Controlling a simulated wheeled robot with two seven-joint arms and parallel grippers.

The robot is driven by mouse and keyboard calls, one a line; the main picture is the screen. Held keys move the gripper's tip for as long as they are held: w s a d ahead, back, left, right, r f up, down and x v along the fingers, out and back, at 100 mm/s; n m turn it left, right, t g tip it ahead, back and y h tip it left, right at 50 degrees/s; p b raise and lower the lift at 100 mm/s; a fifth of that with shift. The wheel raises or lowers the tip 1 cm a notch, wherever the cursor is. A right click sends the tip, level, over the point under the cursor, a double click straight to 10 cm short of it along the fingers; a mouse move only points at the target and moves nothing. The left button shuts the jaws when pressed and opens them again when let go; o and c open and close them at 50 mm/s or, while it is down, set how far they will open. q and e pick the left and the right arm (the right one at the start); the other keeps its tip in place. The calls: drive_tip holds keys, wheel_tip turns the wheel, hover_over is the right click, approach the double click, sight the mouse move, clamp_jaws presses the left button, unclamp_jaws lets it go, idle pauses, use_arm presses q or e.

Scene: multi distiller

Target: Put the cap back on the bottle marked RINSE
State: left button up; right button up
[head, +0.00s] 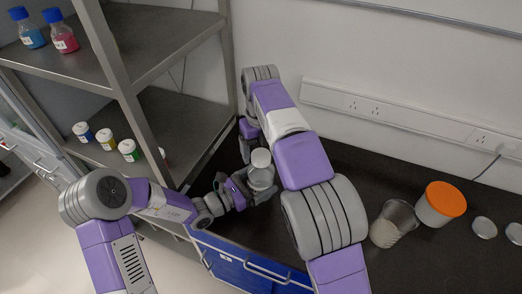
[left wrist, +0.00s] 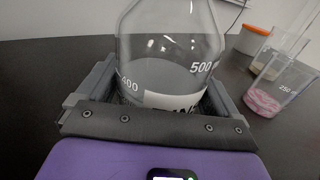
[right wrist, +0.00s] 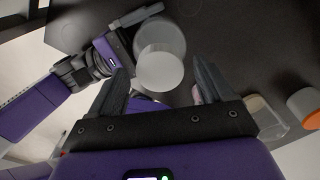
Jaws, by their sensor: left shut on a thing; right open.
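A clear glass bottle (head: 261,178) stands upright on the dark bench in the head view. A white cap-like disc (head: 261,158) is at its top; I cannot tell whether it is screwed down. My left gripper (left wrist: 150,92) is shut around the bottle body (left wrist: 165,50); its white label (left wrist: 175,101) is mostly hidden, so its word is not fully readable. My right gripper (right wrist: 158,80) is open above the bottle, with the white disc (right wrist: 160,70) between and beyond its fingers. In the head view the right gripper (head: 247,142) is beside the bottle top, partly hidden.
A beaker (head: 392,224) and an orange-lidded jar (head: 441,203) stand to the right, with silvery discs (head: 484,227) beside them. A beaker of pink stuff (left wrist: 280,90) shows in the left wrist view. A metal shelf (head: 150,60) with several small bottles stands left.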

drive_tip(key=shift+r, duration=1.85)
drive_tip(key=shift+c, duration=0.4)
